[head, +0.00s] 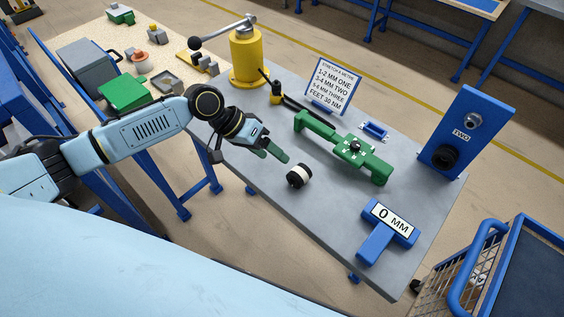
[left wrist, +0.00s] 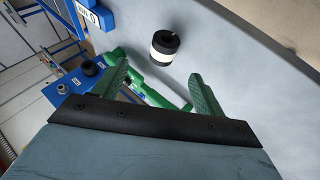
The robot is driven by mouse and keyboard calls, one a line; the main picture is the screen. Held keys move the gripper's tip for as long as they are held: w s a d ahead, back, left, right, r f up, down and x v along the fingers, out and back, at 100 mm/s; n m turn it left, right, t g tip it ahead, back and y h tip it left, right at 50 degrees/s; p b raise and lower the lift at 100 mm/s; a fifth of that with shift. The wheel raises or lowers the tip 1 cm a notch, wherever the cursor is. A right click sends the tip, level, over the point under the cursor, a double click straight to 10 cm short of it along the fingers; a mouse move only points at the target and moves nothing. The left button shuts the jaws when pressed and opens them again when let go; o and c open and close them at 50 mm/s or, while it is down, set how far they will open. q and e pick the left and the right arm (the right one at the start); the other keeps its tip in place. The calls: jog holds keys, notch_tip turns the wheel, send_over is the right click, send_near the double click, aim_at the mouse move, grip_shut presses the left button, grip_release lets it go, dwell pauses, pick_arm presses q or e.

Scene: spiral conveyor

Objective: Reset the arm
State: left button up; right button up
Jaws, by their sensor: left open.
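My left arm comes in from the left in the head view. Its gripper (head: 272,152) is over the near edge of the grey table (head: 330,222), with green fingers. In the left wrist view the two fingers (left wrist: 160,88) are spread apart with nothing held between them. A black and white cylinder (head: 299,175) lies on the table just right of the fingertips, apart from them. It also shows in the left wrist view (left wrist: 164,46), beyond the fingers. My right gripper is not in view.
A green fixture (head: 345,148), a blue "0 MM" gauge (head: 376,246), a blue "TWO" stand (head: 455,132), a sign (head: 333,86) and a yellow post (head: 247,58) stand on the table. A blue cart (head: 492,262) is at lower right. The near-middle tabletop is mostly bare.

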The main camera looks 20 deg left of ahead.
pick_arm(q)
jog(key=shift+v, duration=1.35)
jog(key=shift+d, duration=0.1)
